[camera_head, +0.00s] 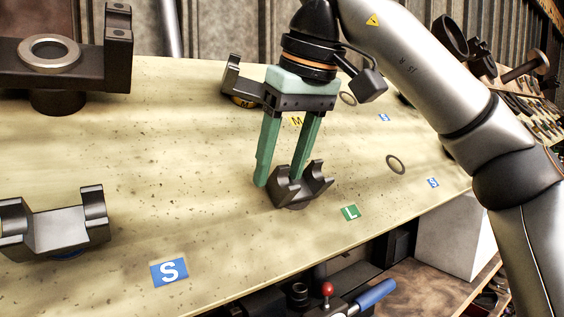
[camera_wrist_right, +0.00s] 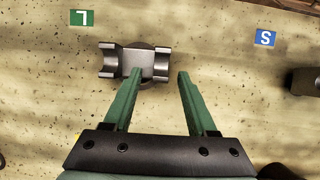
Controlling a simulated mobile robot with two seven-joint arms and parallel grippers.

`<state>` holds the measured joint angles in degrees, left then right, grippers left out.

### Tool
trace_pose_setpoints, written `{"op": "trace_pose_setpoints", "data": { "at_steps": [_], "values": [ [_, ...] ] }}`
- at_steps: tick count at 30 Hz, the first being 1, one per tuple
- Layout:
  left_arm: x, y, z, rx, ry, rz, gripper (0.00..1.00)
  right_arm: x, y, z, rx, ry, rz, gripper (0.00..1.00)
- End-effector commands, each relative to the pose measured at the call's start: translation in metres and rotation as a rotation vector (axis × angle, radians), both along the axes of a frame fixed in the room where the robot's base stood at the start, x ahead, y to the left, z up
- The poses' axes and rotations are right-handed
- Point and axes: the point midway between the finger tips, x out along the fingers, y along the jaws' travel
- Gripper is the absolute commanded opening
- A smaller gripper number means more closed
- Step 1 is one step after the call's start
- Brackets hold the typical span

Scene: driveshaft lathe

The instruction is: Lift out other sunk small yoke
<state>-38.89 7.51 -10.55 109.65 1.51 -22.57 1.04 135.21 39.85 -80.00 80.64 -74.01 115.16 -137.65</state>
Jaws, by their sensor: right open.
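A dark grey yoke (camera_head: 303,187) with two curved arms sits on the table near the green L label. It also shows in the right wrist view (camera_wrist_right: 113,63). A second yoke (camera_head: 60,229) sits at the left near the blue S label (camera_head: 169,272). Another yoke (camera_head: 237,84) stands behind my gripper, partly hidden. My left gripper is not in view.
A large dark part (camera_head: 95,66) with a metal ring on it stands at the far left. The table's front edge runs below. The middle left of the table (camera_head: 165,160) is clear.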

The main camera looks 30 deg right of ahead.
Motion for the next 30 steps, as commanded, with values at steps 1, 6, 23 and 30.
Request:
{"op": "trace_pose_setpoints", "data": {
  "at_steps": [1,6,23,30],
  "values": [
    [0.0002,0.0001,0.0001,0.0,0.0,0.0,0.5,0.0,-0.0001,0.0,0.0,0.0,0.0,0.57],
    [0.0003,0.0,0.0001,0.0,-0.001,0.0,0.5,0.0,0.0,0.0,0.0,0.001,0.0,0.45],
    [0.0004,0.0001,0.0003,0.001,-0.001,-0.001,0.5,-0.0001,0.0001,0.0002,0.0,0.001,0.0,0.0],
    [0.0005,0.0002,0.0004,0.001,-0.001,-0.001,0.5,-0.0001,0.0001,0.0002,0.0,0.001,0.0,0.0]
  ]
}}
